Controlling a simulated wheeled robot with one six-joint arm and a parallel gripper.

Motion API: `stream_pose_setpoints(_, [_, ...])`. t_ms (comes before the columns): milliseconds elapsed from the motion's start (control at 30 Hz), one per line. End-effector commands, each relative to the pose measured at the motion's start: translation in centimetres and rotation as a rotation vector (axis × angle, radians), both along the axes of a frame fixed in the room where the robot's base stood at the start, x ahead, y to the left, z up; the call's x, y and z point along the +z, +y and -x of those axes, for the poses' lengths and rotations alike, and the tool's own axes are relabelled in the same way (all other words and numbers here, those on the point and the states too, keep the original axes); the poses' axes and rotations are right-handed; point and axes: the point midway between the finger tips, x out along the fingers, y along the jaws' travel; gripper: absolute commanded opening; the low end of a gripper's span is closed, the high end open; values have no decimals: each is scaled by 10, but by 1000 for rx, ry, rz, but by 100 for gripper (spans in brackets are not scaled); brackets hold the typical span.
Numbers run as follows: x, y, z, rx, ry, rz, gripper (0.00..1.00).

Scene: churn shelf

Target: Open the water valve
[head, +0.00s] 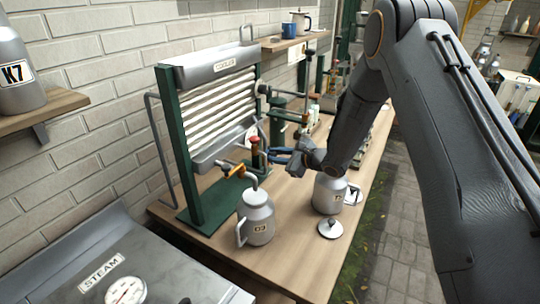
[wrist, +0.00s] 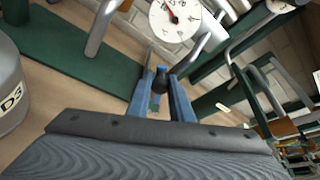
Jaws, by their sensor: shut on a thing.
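My gripper (head: 271,154) has blue fingers and reaches in from the right, beside the green-framed cooler (head: 217,62). In the wrist view my gripper (wrist: 166,76) is shut on a small dark knob (wrist: 162,84) between its fingertips. I cannot tell for sure that this knob is the water valve's handle. The fingers hide most of it in the head view. A red-topped valve (head: 254,142) stands just left of the fingers. A brass fitting (head: 236,170) and a bent spout (head: 252,178) sit lower left, above the can marked D3 (head: 257,222).
A second can (head: 329,194) stands under my wrist, with a round lid (head: 330,229) in front of it. A round gauge (wrist: 174,18) is close beyond my fingers. The steam unit (head: 150,275) is at the lower left. The table's front middle is clear.

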Motion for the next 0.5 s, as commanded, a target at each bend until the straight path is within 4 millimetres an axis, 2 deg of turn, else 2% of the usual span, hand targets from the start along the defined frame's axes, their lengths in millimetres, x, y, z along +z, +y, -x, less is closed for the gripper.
stream_pose_setpoints(333, [2,0,-1,1,-3,-3,0])
stream_pose_setpoints(367, [2,0,-1,1,-3,-3,25])
stream_pose_setpoints(433, [2,-1,-1,0,-4,-3,36])
stream_pose_setpoints(500, [1,-1,-1,-1,-2,-2,38])
